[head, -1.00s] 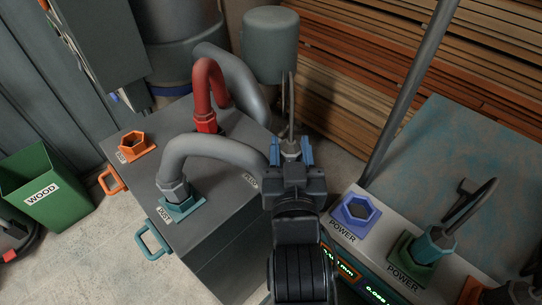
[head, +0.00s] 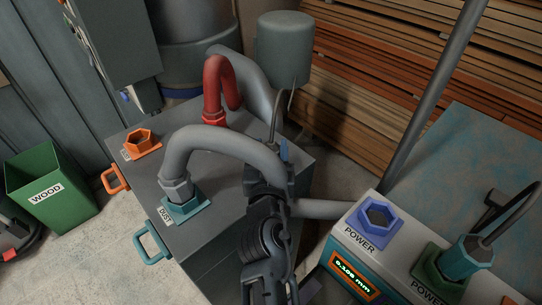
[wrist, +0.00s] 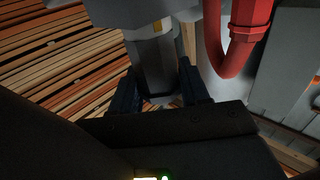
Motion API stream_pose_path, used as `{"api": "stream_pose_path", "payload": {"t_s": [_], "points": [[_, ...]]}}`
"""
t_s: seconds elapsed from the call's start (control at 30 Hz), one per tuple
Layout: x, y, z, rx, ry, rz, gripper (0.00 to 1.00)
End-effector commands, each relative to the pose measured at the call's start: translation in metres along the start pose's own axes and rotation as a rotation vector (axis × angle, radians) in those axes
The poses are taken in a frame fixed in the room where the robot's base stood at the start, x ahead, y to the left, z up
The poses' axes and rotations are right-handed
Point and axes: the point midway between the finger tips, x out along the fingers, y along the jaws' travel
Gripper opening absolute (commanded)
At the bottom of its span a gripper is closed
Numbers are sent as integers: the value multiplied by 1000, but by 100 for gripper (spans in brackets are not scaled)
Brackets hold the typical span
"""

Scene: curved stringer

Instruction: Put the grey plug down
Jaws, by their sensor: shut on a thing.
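My gripper (head: 282,151) is over the right part of the dark grey box top, partly behind the arched grey hose. In the wrist view, its two dark blue fingers (wrist: 160,92) are shut on a grey cylindrical body, which I take to be the grey plug (wrist: 155,50). Whether the plug touches the box top cannot be told.
The grey hose (head: 225,138) stands in a teal socket (head: 187,210), very close to my gripper. A red pipe (head: 212,95) stands behind, an orange hexagonal socket (head: 142,141) at left. A blue hexagonal socket (head: 377,214) and a plugged green socket (head: 432,262) are at right.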

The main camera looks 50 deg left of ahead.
Motion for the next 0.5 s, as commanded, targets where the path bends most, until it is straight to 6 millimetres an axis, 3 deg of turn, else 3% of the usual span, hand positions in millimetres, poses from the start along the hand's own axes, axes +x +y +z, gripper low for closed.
{"api": "stream_pose_path", "payload": {"t_s": [0.47, 0.5], "points": [[0, 0, 10, 0, 2, -1, 6], [0, 0, 10, 0, 1, 0, 46]]}}
